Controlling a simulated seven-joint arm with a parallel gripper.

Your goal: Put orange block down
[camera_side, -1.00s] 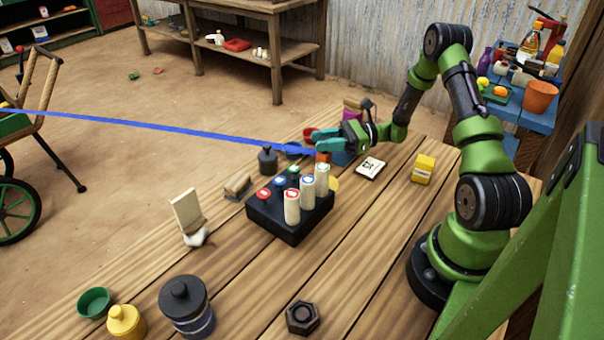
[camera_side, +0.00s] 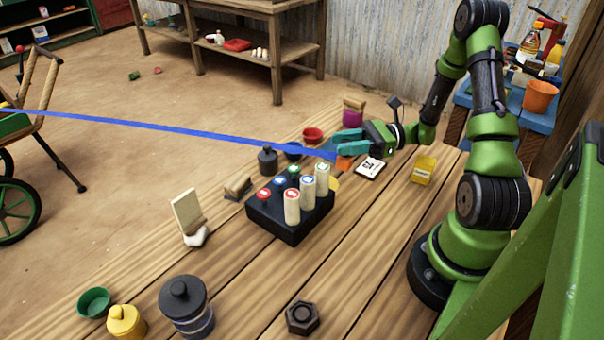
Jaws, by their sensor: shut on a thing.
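The orange block (camera_side: 343,162) is small and shows just below the teal fingers of my gripper (camera_side: 346,150), partly hidden by them. My gripper is shut on it and points left, over the far part of the wooden table. I cannot tell whether the block touches the table top. A white card with a black mark (camera_side: 370,168) lies just right of the block.
A black holder (camera_side: 283,222) with several upright pegs stands in front of the block. A yellow box (camera_side: 423,171) stands to the right, and a red bowl (camera_side: 313,135) stands behind left. A long blue strip (camera_side: 170,126) crosses from the left edge towards my gripper.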

